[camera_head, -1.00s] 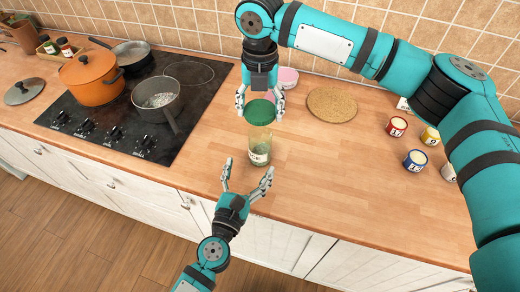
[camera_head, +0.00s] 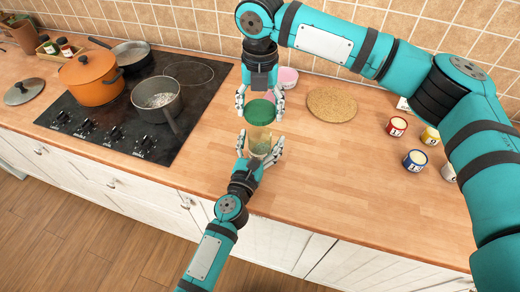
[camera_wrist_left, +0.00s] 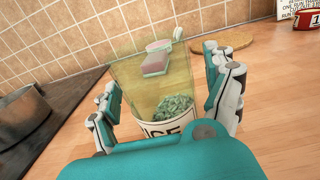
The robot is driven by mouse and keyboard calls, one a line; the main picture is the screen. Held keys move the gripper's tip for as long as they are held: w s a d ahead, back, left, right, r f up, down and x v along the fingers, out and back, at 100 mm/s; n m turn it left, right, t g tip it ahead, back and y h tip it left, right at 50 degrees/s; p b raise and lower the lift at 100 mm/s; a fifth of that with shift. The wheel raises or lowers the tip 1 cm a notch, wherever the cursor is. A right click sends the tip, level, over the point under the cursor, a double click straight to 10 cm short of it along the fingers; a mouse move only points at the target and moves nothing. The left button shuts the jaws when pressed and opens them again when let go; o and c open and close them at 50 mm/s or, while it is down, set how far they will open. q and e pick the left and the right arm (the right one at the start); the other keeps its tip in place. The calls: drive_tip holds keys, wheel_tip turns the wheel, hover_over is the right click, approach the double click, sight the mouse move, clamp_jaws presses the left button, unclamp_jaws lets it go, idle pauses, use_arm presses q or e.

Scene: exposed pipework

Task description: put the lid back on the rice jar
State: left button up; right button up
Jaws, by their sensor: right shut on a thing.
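The rice jar (camera_head: 260,138) is clear glass and stands upright on the counter, with rice and a label low down; it also shows in the left wrist view (camera_wrist_left: 150,80). My left gripper (camera_head: 259,146) is open, its fingers on either side of the jar. In the left wrist view a gap shows beside the right finger (camera_wrist_left: 228,85). The green lid (camera_head: 261,109) is in my right gripper (camera_head: 260,104), which is shut on it. The lid appears above the jar's mouth; the jar's top shows no lid in the left wrist view.
A cork mat (camera_head: 332,104) and a pink item (camera_head: 288,76) lie behind. Small labelled tins (camera_head: 396,126) stand at the right. The hob with an orange pot (camera_head: 92,78) and a saucepan (camera_head: 157,98) is at the left. The counter front is clear.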

sight(260, 130)
use_arm(q)
clamp_jaws()
use_arm(e)
drive_tip(key=shift+f, duration=2.45)
drive_tip(key=shift+f, duration=0.1)
drive_tip(key=shift+f, duration=0.8)
drive_tip(key=shift+f, duration=0.55)
